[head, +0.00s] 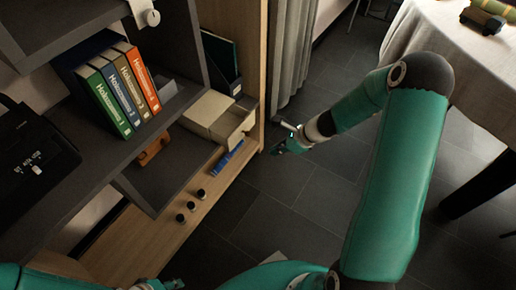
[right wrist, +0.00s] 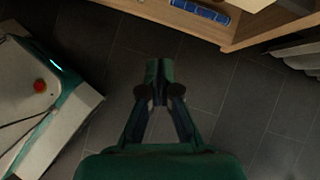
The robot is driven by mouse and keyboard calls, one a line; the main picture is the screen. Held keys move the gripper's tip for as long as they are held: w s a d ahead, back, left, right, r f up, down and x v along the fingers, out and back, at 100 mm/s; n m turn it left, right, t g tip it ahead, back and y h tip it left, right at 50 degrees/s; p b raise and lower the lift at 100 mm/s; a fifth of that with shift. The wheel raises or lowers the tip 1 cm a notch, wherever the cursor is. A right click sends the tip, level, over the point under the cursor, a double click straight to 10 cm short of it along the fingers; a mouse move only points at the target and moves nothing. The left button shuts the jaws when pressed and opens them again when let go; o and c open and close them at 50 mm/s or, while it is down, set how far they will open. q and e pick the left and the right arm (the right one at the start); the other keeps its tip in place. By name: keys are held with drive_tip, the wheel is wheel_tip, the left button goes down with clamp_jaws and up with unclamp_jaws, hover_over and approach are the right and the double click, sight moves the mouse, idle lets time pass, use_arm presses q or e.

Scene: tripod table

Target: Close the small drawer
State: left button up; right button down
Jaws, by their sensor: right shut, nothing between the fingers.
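The small drawer (head: 232,126) is cream coloured and sticks out of a small cream box (head: 207,108) on the lower wooden shelf. It looks pulled open toward the shelf's front edge. My right gripper (head: 282,147) is shut and empty, to the right of the drawer and apart from it, out over the floor. In the right wrist view its closed fingers (right wrist: 160,72) point toward the shelf edge, with dark floor tiles beneath. Part of my left gripper (head: 160,285) shows at the bottom edge of the head view; its fingers are mostly cut off.
A blue object (head: 228,157) lies on the shelf in front of the drawer, near several small dark round things (head: 191,205). Books (head: 118,92) stand on the upper shelf. A wooden side panel (head: 262,75) rises behind the drawer. A cloth-covered table (head: 450,45) is at right.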

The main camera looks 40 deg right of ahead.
drive_tip(key=w+d+m+t+b, duration=0.2)
drive_tip(key=w+d+m, duration=0.1)
drive_tip(key=d, duration=0.2)
use_arm(q)
wheel_tip(320, 180, down, 7)
drive_tip(key=b, duration=0.3)
drive_tip(key=shift+r, duration=0.15)
use_arm(e)
drive_tip(key=w+a+f, duration=0.4)
drive_tip(key=w+f, duration=0.1)
drive_tip(key=w, duration=0.4)
drive_tip(key=shift+w+a+f, duration=0.2)
drive_tip(key=shift+a+f, duration=0.05)
drive_tip(key=shift+a, duration=0.15)
drive_tip(key=shift+w+m+h, duration=0.1)
drive_tip(key=shift+m+h, duration=0.2)
